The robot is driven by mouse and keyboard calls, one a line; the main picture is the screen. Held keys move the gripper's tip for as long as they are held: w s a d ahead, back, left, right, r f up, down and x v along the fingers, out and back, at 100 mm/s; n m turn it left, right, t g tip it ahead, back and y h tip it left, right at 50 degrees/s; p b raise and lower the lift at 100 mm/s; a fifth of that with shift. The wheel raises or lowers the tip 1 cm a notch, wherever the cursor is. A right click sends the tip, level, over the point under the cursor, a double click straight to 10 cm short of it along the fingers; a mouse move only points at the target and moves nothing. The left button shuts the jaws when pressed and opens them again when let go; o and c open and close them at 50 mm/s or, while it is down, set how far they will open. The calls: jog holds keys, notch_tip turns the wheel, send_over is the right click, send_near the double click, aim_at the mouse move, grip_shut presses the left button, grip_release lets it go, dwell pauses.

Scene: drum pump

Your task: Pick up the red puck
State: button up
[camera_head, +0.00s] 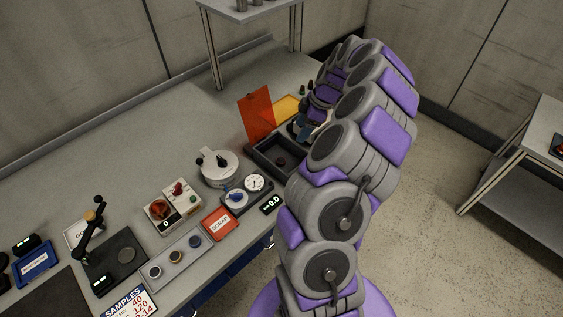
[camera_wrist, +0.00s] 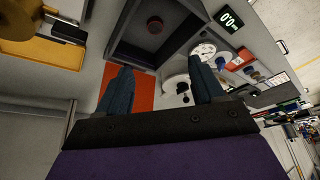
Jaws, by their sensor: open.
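A small dark red puck (camera_wrist: 155,25) lies inside a dark open tray (camera_wrist: 128,48) in the wrist view. In the head view the tray (camera_head: 262,155) stands at the bench's right end, with a dark disc, likely the puck (camera_head: 281,161), on its floor. My gripper (camera_wrist: 160,65) is open and empty, its two dark fingers apart. The puck shows beyond the fingertips, roughly between them in the wrist picture, and not touching them. In the head view my gripper (camera_head: 302,129) is over the tray's far right side, partly hidden by my arm.
An upright orange translucent panel (camera_head: 257,114) stands beside the tray, with a yellow item (camera_head: 287,107) behind. A round white device (camera_head: 219,168), a dial gauge (camera_head: 254,183) and a red SCRAP bin (camera_head: 219,222) are to the left.

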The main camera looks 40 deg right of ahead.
jog(key=b, duration=0.2)
send_near(281, 160)
jog(key=shift+s+a+f, duration=0.1)
jog(key=shift+a+f, duration=0.1)
jog(key=shift+f, duration=0.35)
jog(key=shift+a+f, duration=0.25)
jog(key=shift+f, duration=0.35)
jog(key=shift+w+b+x, duration=0.2)
jog(key=shift+b+x, duration=0.1)
jog(key=shift+x, duration=1.25)
jog(key=shift+w+b+x, duration=0.2)
jog(key=shift+b+x, duration=0.1)
jog(key=shift+x, duration=1.2)
jog(key=shift+d+r, duration=0.1)
jog(key=c, duration=1.1)
